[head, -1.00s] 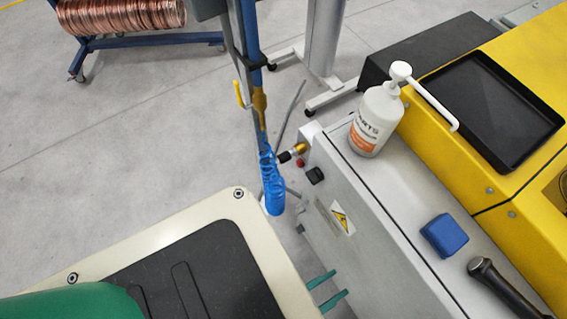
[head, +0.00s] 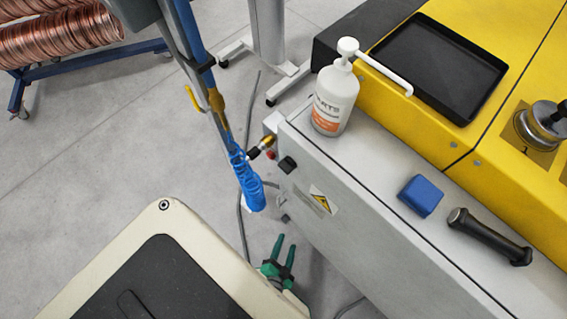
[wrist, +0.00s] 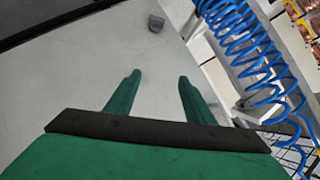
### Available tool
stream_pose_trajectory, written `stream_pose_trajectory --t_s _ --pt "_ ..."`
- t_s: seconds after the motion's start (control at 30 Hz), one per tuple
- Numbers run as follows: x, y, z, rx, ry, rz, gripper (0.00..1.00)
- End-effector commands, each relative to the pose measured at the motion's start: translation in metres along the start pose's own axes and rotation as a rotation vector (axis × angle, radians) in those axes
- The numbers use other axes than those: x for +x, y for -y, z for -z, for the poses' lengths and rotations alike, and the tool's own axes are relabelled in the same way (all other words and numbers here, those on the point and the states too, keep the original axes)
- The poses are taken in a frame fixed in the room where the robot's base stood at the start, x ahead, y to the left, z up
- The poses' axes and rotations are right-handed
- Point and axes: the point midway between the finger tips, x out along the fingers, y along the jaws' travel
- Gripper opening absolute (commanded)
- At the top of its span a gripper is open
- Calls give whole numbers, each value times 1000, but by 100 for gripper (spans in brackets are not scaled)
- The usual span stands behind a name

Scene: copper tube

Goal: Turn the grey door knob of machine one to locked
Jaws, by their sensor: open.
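My gripper (head: 283,247) is low beside the end of the grey cabinet (head: 390,230) in the head view. Its two green fingers are apart, with nothing between them; they also show in the wrist view (wrist: 159,76). In the wrist view a small grey knob-like block (wrist: 156,22) sits on a pale surface ahead of the fingertips, apart from them. In the head view a black knob (head: 288,165) and a small dark grey fitting (head: 284,217) are on the cabinet. I cannot tell which is the door knob, nor its setting. The yellow machine (head: 460,150) bears a "1".
A blue coiled hose (head: 246,185) hangs close to the cabinet's end, and at right in the wrist view (wrist: 255,60). A white pump bottle (head: 333,100), blue block (head: 421,195) and black handheld tool (head: 488,236) are on the cabinet top. Copper coils (head: 60,38) stand behind.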

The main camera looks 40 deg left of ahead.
Motion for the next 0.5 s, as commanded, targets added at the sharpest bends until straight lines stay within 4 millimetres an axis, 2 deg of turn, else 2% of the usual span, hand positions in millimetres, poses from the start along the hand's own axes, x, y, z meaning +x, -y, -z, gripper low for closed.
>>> stream_pose_trajectory --t_s 0.03,0.2,0.33,0.5 --pt "16 -5 -18 28 30 11 48" --pt "43 -18 -57 110 99 19 48" --pt "53 -22 -70 140 123 20 48" --pt "64 -23 -75 150 129 19 48"
